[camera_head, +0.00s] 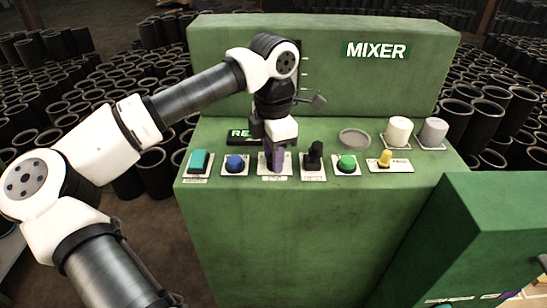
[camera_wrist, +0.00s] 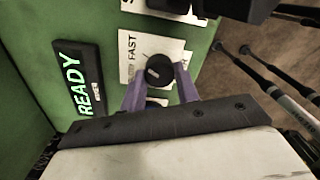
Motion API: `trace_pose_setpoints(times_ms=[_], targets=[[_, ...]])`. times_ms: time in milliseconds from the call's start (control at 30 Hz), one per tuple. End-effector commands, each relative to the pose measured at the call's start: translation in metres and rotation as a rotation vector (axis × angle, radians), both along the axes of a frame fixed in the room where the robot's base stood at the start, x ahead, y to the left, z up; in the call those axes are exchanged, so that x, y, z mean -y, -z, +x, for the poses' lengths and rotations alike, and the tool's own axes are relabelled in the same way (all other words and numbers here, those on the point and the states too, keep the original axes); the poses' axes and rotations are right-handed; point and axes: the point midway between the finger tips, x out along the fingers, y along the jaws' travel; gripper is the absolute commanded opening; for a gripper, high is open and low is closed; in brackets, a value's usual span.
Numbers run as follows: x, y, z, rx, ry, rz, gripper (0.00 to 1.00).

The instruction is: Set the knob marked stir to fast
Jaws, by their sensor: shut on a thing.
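My gripper (camera_head: 275,168) points down at the mixer's front panel, its purple fingers on the white plate (camera_head: 264,174) between the blue button and a black control. In the wrist view my gripper (camera_wrist: 160,92) is shut on a round black knob (camera_wrist: 158,70), one finger on each side. The knob has a pale mark on its top; where it points is hard to read. The knob's plate (camera_wrist: 134,72) carries the word FAST near its edge; the other lettering is partly hidden by a finger. In the head view the knob is hidden by my gripper.
A lit READY sign (camera_wrist: 77,88) lies beside the plate. Blue button (camera_head: 235,163), teal switch (camera_head: 199,160), black control (camera_head: 313,155), green button (camera_head: 347,163) and yellow knob (camera_head: 385,158) share the panel. Two cups (camera_head: 398,131) (camera_head: 433,132) stand behind. The MIXER back panel (camera_head: 345,85) rises behind.

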Motion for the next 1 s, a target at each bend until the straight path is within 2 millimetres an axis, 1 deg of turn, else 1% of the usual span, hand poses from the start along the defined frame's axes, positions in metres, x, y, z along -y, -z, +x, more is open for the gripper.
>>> trace_pose_setpoints(times_ms=[200, 600, 633, 767, 800, 1000], targets=[[0.0006, -0.0007, 0.0003, 0.002, 0.042, -0.001, 0.08], [0.0006, -0.0010, 0.0004, 0.002, 0.048, -0.001, 0.08], [0.0006, -0.0010, 0.0004, 0.002, 0.048, -0.001, 0.32], [0.0004, -0.0008, 0.0004, 0.002, 0.047, -0.001, 0.49], [0.0004, -0.0007, 0.0003, 0.001, 0.047, -0.001, 0.53], [0.0001, -0.0004, 0.0003, 0.001, 0.046, -0.001, 0.53]])
